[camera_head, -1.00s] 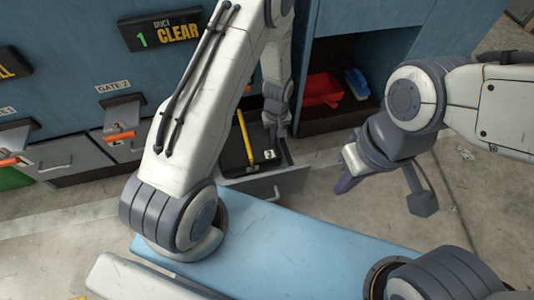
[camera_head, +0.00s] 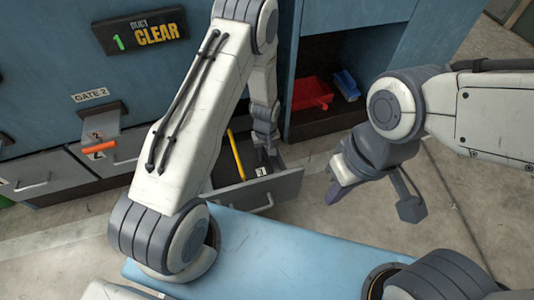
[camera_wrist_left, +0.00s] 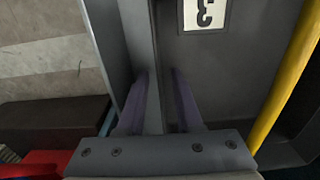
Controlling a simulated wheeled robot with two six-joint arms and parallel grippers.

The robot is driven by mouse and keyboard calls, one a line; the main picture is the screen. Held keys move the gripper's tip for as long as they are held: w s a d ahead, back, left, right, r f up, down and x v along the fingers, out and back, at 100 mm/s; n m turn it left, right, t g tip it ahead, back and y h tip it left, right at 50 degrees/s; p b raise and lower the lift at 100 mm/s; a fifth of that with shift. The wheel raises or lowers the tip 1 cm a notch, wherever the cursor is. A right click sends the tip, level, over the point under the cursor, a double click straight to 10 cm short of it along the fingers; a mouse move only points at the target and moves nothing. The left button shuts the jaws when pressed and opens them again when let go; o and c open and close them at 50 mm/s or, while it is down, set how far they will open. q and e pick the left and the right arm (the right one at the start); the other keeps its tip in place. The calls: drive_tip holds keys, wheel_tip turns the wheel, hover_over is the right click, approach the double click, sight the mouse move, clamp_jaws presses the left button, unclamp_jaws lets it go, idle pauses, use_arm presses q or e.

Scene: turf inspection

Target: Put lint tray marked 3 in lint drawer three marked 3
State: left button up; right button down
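A dark lint tray with a yellow bar (camera_head: 236,155) and a white label 3 (camera_head: 261,171) lies inside an open grey drawer (camera_head: 262,192). In the left wrist view the label 3 (camera_wrist_left: 204,13) and the yellow bar (camera_wrist_left: 290,75) show at close range. My left gripper (camera_head: 264,152) reaches down into the drawer; in the wrist view its fingers (camera_wrist_left: 159,95) stand apart on either side of a thin upright grey wall, seemingly the tray's side. No number shows on the drawer front. My right gripper (camera_head: 340,180) hangs in the air right of the drawer, its opening unclear.
A cubby right of the drawer holds a red bin (camera_head: 311,93) and a blue bin (camera_head: 347,85). A blue surface (camera_head: 290,255) lies in front; open floor is to the right.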

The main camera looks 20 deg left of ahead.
use_arm(q)
drive_tip(key=s+d+r+m+p, duration=0.1)
drive_tip(key=d+r+m+p, duration=0.2)
drive_tip(key=r, duration=0.8)
drive_tip(key=s+d+r+m+p, duration=0.1)
drive_tip(key=s+d+r+p, duration=0.3)
drive_tip(key=r, duration=0.8)
drive_tip(key=s+d+r+m+h, duration=0.1)
drive_tip(key=s+d+r+m, duration=0.2)
drive_tip(key=s+r+m, duration=0.7)
drive_tip(key=s+r, duration=0.6)
drive_tip(key=s, duration=0.3)
drive_tip(key=shift+s+r, duration=0.3)
drive_tip(key=shift+r, duration=0.1)
drive_tip(key=shift+d+p, duration=0.1)
drive_tip(key=shift+p, duration=0.2)
